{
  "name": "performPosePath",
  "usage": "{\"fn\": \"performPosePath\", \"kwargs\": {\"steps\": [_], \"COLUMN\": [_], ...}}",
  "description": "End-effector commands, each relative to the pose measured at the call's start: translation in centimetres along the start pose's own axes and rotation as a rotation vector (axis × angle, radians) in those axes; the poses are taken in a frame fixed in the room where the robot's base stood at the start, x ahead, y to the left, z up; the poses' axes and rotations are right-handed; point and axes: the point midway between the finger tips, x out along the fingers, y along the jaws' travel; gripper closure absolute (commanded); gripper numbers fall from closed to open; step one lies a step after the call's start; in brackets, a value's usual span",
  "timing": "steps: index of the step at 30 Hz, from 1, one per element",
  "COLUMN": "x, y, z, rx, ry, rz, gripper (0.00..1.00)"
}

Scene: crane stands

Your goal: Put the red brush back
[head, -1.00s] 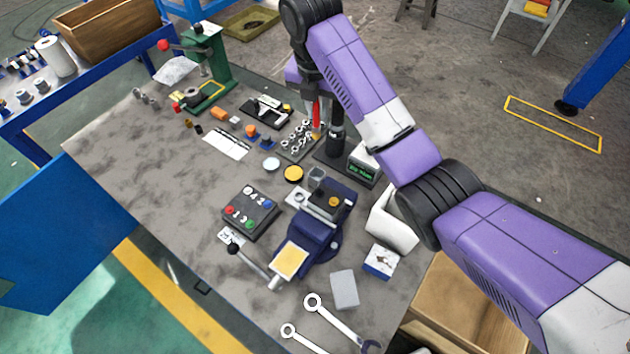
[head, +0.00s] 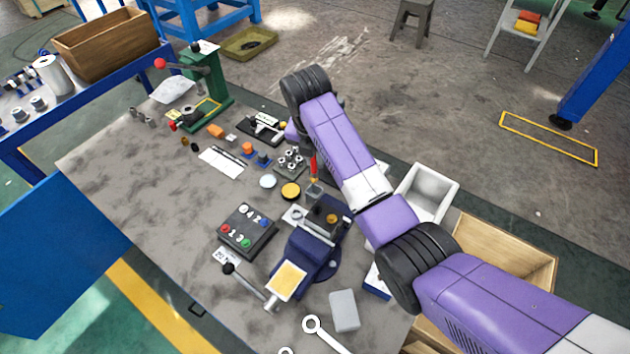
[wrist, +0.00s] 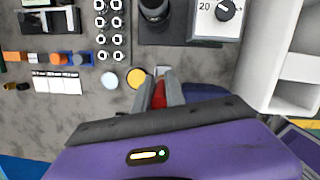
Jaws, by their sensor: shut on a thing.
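The red brush (head: 313,168) is upright in the head view, just left of my forearm. A small grey, see-through cup (head: 313,189) stands directly below it beside the blue vise (head: 312,245). The brush's lower end overlaps the cup; I cannot tell whether it is inside or in front of it. In the wrist view my gripper (wrist: 162,92) has its two grey fingers shut on the red brush (wrist: 158,96). My arm hides the gripper in the head view.
A yellow round lid (head: 290,191) and a white disc (head: 267,181) lie left of the cup. A button box (head: 247,230) stands nearer. The white bin (head: 428,192) is right of my arm.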

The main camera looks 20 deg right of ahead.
Motion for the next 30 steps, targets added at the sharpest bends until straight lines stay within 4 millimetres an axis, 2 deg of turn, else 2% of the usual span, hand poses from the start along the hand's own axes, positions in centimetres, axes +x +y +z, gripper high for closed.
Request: {"fn": "performPosePath", "kwargs": {"steps": [1,4,11,18,22,30], "x": [1.2,3.0,5.0,8.2,9.0,9.0], "y": [-0.1,0.0,0.0,0.0,0.0,0.0], "z": [-0.4,-0.7,-1.1,-1.8,-1.9,-1.9], "rx": [-0.001,-0.001,-0.001,-0.001,0.000,0.000], "ry": [0.003,0.003,0.001,0.001,0.000,0.000], "rz": [-0.003,-0.002,0.000,-0.001,0.000,0.001], "gripper": [1.00,1.00,1.00,1.00,1.00,1.00]}}
